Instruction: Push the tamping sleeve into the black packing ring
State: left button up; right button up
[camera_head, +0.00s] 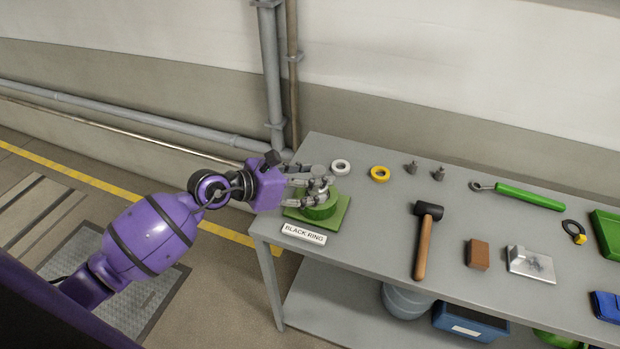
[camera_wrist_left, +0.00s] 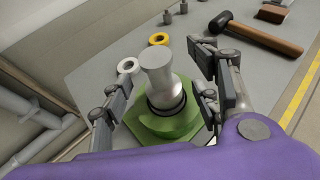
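The silver tamping sleeve (camera_wrist_left: 160,82) stands upright in the round green housing (camera_wrist_left: 170,125), with its wide top showing in the wrist view. A dark band that looks like the black packing ring (camera_wrist_left: 178,108) shows around the sleeve's lower end, at the housing's mouth. How deep the sleeve sits is hidden. In the head view the green housing (camera_head: 320,210) stands on a green plate, partly behind my fingers. My left gripper (camera_head: 302,188) is open, with its fingers on either side of the sleeve (camera_head: 319,172) and gaps between. My right gripper is not in view.
A white label reading BLACK RING (camera_head: 304,234) lies in front of the plate. A white ring (camera_head: 340,166), a yellow ring (camera_head: 380,174) and two small grey parts (camera_head: 411,167) lie behind to the right. A hammer (camera_head: 424,240) lies further right on the grey table (camera_head: 375,215).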

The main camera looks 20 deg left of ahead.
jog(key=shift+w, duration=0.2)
pick_arm(q)
jog(key=v, duration=1.2)
